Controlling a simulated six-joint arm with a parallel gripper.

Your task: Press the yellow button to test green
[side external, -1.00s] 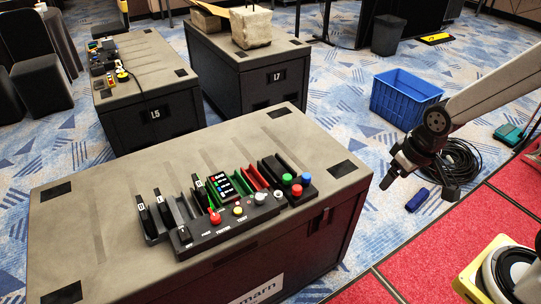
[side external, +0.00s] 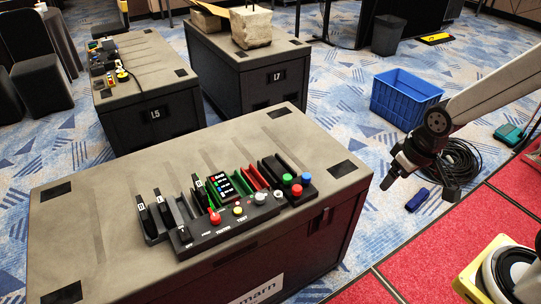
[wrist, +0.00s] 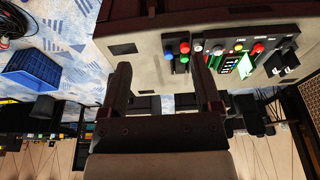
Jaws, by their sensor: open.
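The yellow button (side external: 238,211) sits on a black tester panel (side external: 205,240) at the front of the near table, by a label reading TEST. A red knob (side external: 215,217) is to its left. In the wrist view, the yellow button (wrist: 239,47) shows on the panel at upper right. A green-and-black card (side external: 229,186) stands in a rack behind the panel; it also shows in the wrist view (wrist: 246,66). My gripper (side external: 390,180) hangs off the table's right side, well apart from the button. In the wrist view, my gripper (wrist: 161,68) is open and empty.
Blue, green and red buttons (side external: 297,183) stand on a small box at the panel's right end. Black, green and red racks (side external: 247,180) line up behind it. The near table's rear (side external: 180,140) is clear. A blue crate (side external: 405,97) stands on the floor.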

